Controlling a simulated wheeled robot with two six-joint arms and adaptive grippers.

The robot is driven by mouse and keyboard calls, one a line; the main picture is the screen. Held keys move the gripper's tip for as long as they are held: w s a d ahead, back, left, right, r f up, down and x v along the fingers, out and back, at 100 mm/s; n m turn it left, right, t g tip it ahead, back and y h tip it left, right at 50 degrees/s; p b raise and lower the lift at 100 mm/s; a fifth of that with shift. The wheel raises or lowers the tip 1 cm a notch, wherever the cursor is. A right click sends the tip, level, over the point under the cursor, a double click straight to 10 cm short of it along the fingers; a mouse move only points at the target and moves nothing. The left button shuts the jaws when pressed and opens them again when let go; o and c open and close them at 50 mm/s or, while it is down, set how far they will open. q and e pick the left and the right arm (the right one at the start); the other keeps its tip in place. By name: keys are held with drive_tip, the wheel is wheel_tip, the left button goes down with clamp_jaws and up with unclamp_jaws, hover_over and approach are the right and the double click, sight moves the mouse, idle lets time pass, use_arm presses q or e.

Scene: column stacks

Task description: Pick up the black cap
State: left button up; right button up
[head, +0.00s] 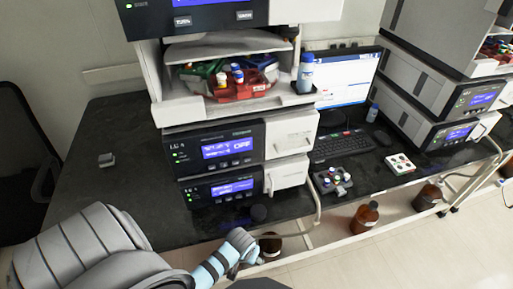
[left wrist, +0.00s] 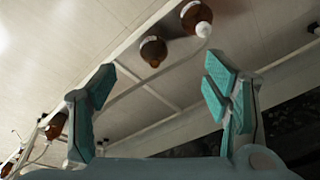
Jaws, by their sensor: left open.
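The black cap (head: 259,213) is a small dark cylinder on the black bench top, near its front edge, below the lower instrument module in the head view. My left gripper (head: 243,246) comes in from the lower left and is just in front of the bench edge, close to the cap but apart from it. In the left wrist view the teal-padded fingers (left wrist: 160,92) are spread wide with nothing between them. I cannot make out the cap in that view. My right gripper is not in view.
A stacked instrument column (head: 220,150) stands behind the cap. Brown bottles (head: 364,217) stand low beyond the bench front, and one (head: 270,246) is near my left gripper. A vial rack (head: 333,181) sits to the right. The bench's left part is mostly clear.

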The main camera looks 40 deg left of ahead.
use_arm(q)
drive_tip(key=w+r+n+p, duration=0.15)
drive_tip(key=w+r, duration=0.25)
drive_tip(key=r, duration=0.7)
drive_tip(key=n+p, duration=0.2)
drive_tip(key=n, duration=0.2)
approach(258, 211)
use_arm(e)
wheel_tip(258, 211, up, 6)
use_arm(q)
drive_tip(key=shift+y, duration=0.3)
drive_tip(key=b+x, duration=0.1)
drive_tip(key=x, duration=0.2)
drive_tip(key=b+x, duration=0.2)
drive_tip(key=x, duration=0.1)
drive_tip(key=b+x, duration=0.1)
drive_tip(key=x, duration=0.2)
drive_tip(key=shift+w+d+f, duration=0.1)
drive_tip(key=shift+d+f, duration=0.1)
drive_tip(key=shift+f, duration=0.05)
drive_tip(key=shift+r, duration=0.1)
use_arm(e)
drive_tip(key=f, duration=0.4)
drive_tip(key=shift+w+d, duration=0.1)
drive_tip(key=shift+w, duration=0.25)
use_arm(q)
drive_tip(key=c, duration=0.8)
